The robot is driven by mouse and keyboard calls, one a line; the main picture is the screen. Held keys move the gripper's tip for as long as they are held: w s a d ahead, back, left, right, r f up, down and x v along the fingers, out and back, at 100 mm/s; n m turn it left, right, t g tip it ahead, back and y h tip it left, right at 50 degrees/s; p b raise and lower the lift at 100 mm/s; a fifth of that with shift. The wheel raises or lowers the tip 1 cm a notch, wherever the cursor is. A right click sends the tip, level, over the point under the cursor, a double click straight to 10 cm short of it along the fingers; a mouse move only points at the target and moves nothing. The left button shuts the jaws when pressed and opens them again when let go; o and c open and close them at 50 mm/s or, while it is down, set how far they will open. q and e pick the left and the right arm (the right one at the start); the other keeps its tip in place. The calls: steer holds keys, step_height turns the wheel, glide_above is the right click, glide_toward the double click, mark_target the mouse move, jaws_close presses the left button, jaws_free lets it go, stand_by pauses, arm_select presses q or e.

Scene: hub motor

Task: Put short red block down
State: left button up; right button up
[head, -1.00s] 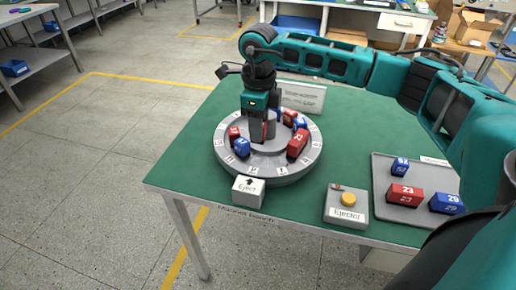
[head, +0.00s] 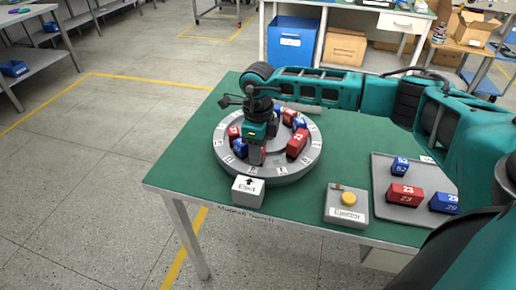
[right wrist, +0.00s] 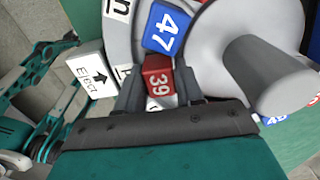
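A short red block marked 39 (right wrist: 157,82) sits between the two fingers of my right gripper (right wrist: 160,88), which is shut on it. In the head view the right gripper (head: 256,155) points down at the front of the grey round turntable (head: 302,165), and its fingers mostly hide the block. The block is beside a blue block marked 47 (right wrist: 165,30). I cannot tell whether the block touches the turntable. My left gripper is not in view.
A white Eject marker (head: 248,191) stands at the turntable's front. Several red and blue blocks sit around the ring. An Ejector box with a yellow button (head: 347,200) and a grey tray (head: 400,211) with blocks are to the right. The green table's left part is clear.

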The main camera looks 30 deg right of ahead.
steer(key=o, duration=0.4)
steer(key=shift+o, duration=0.2)
steer(key=shift+r, duration=0.1)
